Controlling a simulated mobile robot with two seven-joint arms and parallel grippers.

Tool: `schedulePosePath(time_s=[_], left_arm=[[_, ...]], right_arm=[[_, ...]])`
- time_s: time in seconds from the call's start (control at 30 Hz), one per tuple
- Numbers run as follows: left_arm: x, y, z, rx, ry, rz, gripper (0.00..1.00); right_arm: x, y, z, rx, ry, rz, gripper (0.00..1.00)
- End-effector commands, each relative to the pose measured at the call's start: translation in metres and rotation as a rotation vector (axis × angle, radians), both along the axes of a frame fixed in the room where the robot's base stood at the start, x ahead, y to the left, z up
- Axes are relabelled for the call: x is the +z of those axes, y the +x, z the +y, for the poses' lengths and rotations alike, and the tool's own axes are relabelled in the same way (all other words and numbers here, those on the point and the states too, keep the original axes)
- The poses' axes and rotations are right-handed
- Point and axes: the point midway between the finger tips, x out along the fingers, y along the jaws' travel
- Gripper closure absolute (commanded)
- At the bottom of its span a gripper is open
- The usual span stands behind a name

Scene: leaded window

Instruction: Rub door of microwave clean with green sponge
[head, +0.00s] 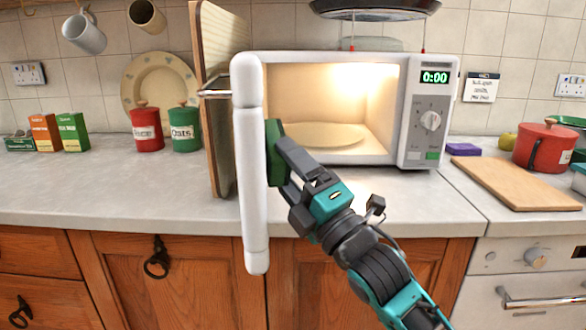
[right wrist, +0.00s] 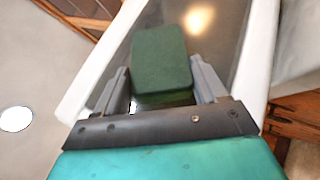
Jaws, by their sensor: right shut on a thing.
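The white microwave (head: 408,110) stands on the counter with its cavity lit and a glass plate inside. Its door (head: 250,160) is swung open toward me and shows nearly edge-on in the head view. In the right wrist view the door's dark pane (right wrist: 219,50) and white frame show. My right gripper (head: 279,160) is shut on the green sponge (right wrist: 162,62). The sponge also shows in the head view (head: 274,148), against or very close to the door's inner side; contact is hard to tell. My left gripper is not in view.
A wooden board (head: 221,50) stands left of the microwave, behind the open door. Red (head: 146,130) and green (head: 185,130) canisters stand further left. A chopping board (head: 505,178) and red pot (head: 543,146) are on the right. Counter space at left front is clear.

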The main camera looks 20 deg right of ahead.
Motion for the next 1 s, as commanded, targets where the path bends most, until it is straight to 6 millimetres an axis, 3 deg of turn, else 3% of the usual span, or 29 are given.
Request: schedulePosePath(time_s=[0.63, 1.0], left_arm=[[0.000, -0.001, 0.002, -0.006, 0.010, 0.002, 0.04], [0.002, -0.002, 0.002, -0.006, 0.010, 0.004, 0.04]], right_arm=[[0.000, 0.001, 0.005, 0.000, 0.001, 0.000, 0.53], [0.001, 0.032, 0.007, 0.000, 0.000, -0.001, 0.53]])
